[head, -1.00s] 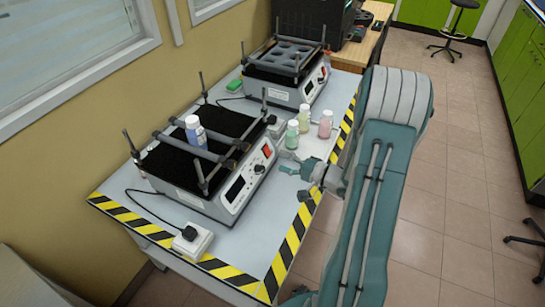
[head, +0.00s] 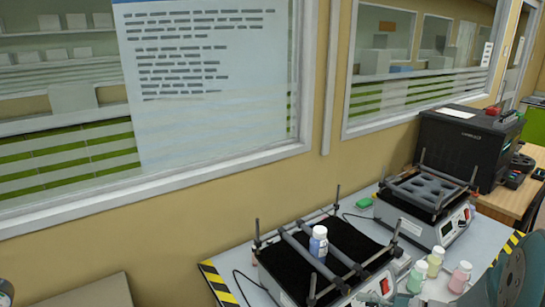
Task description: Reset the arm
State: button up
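My arm (head: 512,280) shows as a teal rounded link at the bottom right edge. A small teal-grey part, which looks like my gripper (head: 403,299), just enters at the bottom edge, in front of the bottles. Its fingers are cut off or too small to read, so I cannot tell whether it is open or shut or holds anything.
A blue-labelled bottle (head: 318,242) stands upright on the near black-topped shaker (head: 362,290). A green bottle (head: 417,276), a yellowish bottle (head: 435,262) and a pink bottle (head: 460,277) stand beside it. A second shaker (head: 447,229) and a black machine (head: 462,150) are behind.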

jog(key=s+a+r+n+g+h, duration=0.55)
jog(key=s+a, duration=0.25)
jog(key=s, duration=0.2)
jog(key=s+d+r+t+h, duration=0.2)
jog(key=s+r+t+h, duration=0.2)
jog(key=s+r+h, duration=0.1)
jog(key=shift+d+r+h, duration=0.25)
jog(key=shift+r+h, duration=0.2)
jog(key=shift+h, duration=0.7)
